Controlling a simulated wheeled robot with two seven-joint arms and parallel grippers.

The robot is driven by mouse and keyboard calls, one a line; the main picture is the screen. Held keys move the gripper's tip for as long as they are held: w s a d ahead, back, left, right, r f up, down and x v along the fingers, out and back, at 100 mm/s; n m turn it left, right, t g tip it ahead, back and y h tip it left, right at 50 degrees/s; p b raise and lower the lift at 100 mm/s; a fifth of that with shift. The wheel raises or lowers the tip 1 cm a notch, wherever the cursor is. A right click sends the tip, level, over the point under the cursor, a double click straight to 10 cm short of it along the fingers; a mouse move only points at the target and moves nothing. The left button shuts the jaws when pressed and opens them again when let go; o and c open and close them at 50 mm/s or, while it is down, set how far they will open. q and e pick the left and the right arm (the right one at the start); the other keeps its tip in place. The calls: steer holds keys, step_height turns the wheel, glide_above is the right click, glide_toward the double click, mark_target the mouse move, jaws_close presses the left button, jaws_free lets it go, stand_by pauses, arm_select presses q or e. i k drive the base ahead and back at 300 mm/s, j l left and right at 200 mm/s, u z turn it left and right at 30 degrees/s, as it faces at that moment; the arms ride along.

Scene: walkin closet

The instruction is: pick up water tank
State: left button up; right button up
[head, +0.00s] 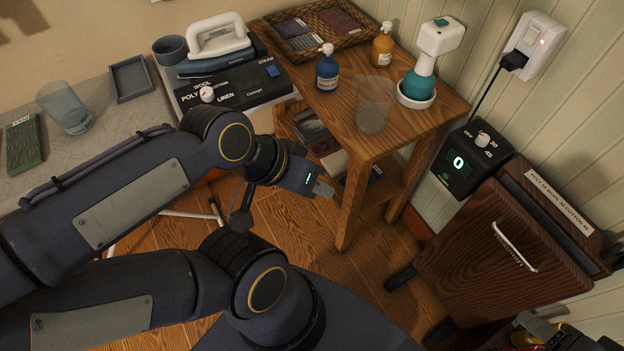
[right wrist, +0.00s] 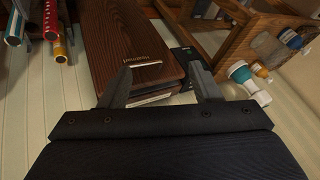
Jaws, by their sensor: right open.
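Two clear vessels could be the water tank, and I cannot tell for sure which is. A clear, bluish tank-like vessel (head: 66,108) rests tilted on the grey surface at the left in the head view. A clear tumbler-shaped vessel (head: 373,105) stands upright on the wooden table, near its front edge. My left gripper (head: 320,189) is in front of the table, below its top and apart from both vessels; its jaw opening is unclear. My right gripper (right wrist: 162,85) is open and empty in the right wrist view, facing a dark wooden press.
The wooden table (head: 440,98) also holds a blue bottle (head: 327,72), an amber bottle (head: 382,48), a teal-and-white steamer (head: 425,70) and a wicker tray (head: 300,50). An iron (head: 216,45) sits on its station. The wooden press (head: 500,255) stands at right.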

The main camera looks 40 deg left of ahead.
mark_target(65, 108)
steer(key=u, duration=0.45)
steer(key=j+u, duration=0.1)
steer(key=u, duration=0.85)
steer(key=j+u, duration=0.1)
steer(key=u, duration=0.35)
steer(key=j+u, duration=0.1)
steer(key=u, duration=0.8)
